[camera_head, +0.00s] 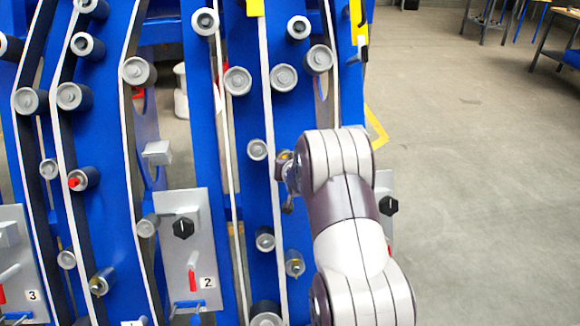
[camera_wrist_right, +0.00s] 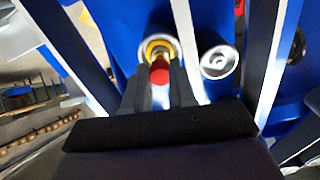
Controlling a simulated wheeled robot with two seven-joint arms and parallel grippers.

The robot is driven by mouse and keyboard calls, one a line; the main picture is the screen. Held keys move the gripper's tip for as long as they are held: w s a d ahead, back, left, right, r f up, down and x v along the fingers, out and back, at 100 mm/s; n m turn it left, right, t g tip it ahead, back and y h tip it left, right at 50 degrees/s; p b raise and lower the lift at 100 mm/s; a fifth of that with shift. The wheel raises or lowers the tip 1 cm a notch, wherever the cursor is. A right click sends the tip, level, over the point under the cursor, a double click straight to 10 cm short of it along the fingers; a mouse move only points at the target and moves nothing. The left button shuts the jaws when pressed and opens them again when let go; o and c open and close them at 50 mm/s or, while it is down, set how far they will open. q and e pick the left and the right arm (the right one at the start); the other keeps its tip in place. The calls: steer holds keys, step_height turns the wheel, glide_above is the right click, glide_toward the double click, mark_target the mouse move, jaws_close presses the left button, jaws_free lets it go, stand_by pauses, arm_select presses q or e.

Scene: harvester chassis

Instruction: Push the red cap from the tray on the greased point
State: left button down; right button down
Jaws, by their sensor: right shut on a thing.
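In the right wrist view a red cap (camera_wrist_right: 160,73) sits between the two fingertips of my right gripper (camera_wrist_right: 160,88), which is shut on it. Directly beyond the cap is a round roller end with a yellow ring (camera_wrist_right: 158,46), which looks like the greased point. The cap overlaps its lower part; I cannot tell whether they touch. In the head view my right arm reaches up from the bottom right to the blue chassis (camera_head: 185,90). Its wrist hides most of the gripper and the cap. My left gripper is not in view.
A grey roller (camera_wrist_right: 218,62) stands just right of the cap. Several more rollers stick out of the chassis, one with a red cap (camera_head: 75,182). Panel 2 (camera_head: 185,245) is left of my arm.

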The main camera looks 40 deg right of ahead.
steer(key=shift+b+x, duration=0.5)
steer(key=shift+x, duration=0.55)
steer(key=c, duration=0.8)
jaws_free()
steer(key=shift+c, duration=0.2)
steer(key=v, duration=1.2)
steer(key=shift+s+p, duration=0.25)
steer(key=shift+p, duration=0.1)
steer(key=shift+r, duration=0.1)
